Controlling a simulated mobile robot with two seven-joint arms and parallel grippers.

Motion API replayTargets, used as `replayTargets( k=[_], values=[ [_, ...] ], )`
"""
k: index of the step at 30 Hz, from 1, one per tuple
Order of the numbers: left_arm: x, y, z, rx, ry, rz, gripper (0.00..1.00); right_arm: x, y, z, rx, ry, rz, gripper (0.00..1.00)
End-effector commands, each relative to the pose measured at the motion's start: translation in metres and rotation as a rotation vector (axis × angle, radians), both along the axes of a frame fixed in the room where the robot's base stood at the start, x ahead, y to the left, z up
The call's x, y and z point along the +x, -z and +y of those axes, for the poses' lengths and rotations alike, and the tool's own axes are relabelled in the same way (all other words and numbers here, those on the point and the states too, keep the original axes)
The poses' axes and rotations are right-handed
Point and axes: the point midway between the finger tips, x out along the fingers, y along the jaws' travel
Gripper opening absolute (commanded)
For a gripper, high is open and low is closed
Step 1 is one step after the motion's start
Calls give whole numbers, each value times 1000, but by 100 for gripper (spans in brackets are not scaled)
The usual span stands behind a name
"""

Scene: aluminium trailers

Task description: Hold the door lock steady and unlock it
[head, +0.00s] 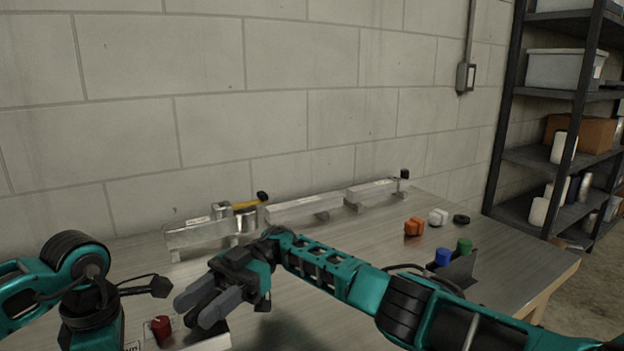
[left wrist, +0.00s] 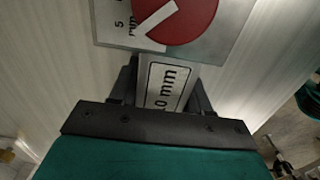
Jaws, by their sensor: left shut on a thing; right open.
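The door lock appears to be a plate with a red round knob (head: 161,327) at the lower left of the head view. In the left wrist view the red knob (left wrist: 180,15) has a white pointer bar slanting across it, beside printed mm labels. My left gripper (left wrist: 165,92) is shut on the lock's end piece labelled in mm (left wrist: 168,86), just below the knob. In the head view its fingers are out of sight at the bottom left. My right gripper (head: 199,300) is open and empty, pointing down-left, just right of and above the knob.
A metal table (head: 365,245) carries a row of silver latch bars (head: 300,206) along the wall. Orange (head: 413,227), white (head: 438,216), black (head: 461,219), blue (head: 442,257) and green (head: 464,246) pieces stand to the right. Shelves (head: 560,158) stand beyond the table.

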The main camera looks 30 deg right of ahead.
Motion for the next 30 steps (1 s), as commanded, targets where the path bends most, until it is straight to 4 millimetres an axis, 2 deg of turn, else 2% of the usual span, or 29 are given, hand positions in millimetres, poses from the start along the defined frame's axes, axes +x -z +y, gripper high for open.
replayTargets(
  k=[14, 27, 30],
  values=[
    [1, 0, 0, 0, -2, -1, 8, -2, 0, -1, 1, 256, 2, 45],
    [1, 0, 1, 1, -4, -1, 8, -3, 0, -1, 3, 566, 1, 45],
    [1, 0, 1, 1, -4, -1, 8, -1, 0, -22, -3, 574, 2, 45]
  ],
)
